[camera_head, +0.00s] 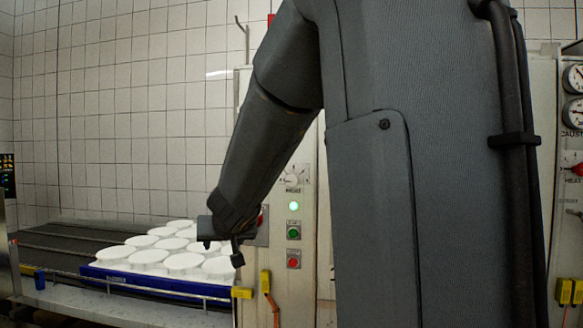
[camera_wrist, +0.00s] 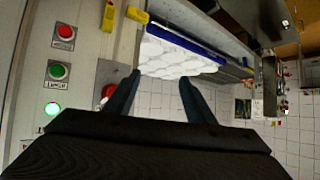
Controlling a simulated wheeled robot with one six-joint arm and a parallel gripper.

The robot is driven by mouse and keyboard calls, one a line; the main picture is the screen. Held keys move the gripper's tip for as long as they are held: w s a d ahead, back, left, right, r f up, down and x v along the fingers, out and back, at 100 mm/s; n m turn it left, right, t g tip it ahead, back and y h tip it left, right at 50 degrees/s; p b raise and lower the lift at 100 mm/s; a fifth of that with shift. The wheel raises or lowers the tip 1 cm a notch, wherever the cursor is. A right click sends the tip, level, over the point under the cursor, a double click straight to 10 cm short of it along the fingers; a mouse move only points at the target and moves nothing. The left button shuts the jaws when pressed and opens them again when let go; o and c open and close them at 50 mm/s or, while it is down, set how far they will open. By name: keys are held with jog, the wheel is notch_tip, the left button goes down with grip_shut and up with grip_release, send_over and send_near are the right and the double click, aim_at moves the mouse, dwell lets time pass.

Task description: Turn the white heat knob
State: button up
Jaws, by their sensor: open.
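A white dial knob (camera_head: 292,180) sits on the pale cabinet front, above a lit green lamp, with a small label I cannot read surely. A second pale dial (camera_head: 572,157) shows at the right edge, with the word HEAT below it and a red part beside it; it is partly cut off. My gripper (camera_head: 222,252) is open and empty, left of the cabinet's buttons and in front of the white moulds. In the wrist view my gripper (camera_wrist: 160,80) has its two fingers apart with nothing between them. No white knob is clearly visible in the wrist view.
The cabinet carries a green lamp (camera_head: 293,206), a green button (camera_head: 293,233) and a red button (camera_head: 293,259). A red control (camera_wrist: 108,91) is near one finger in the wrist view. A blue tray (camera_head: 150,284) of white moulds stands on the conveyor at left.

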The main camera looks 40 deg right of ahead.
jog(key=d+r+m+h+p, duration=0.2)
jog(key=d+r+m+h, duration=0.15)
jog(key=d+r, duration=0.75)
jog(key=m+g+h+p, duration=0.2)
jog(key=h, duration=0.1)
send_near(291, 179)
jog(key=x, duration=0.9)
jog(key=shift+b, duration=0.35)
jog(key=c, duration=1)
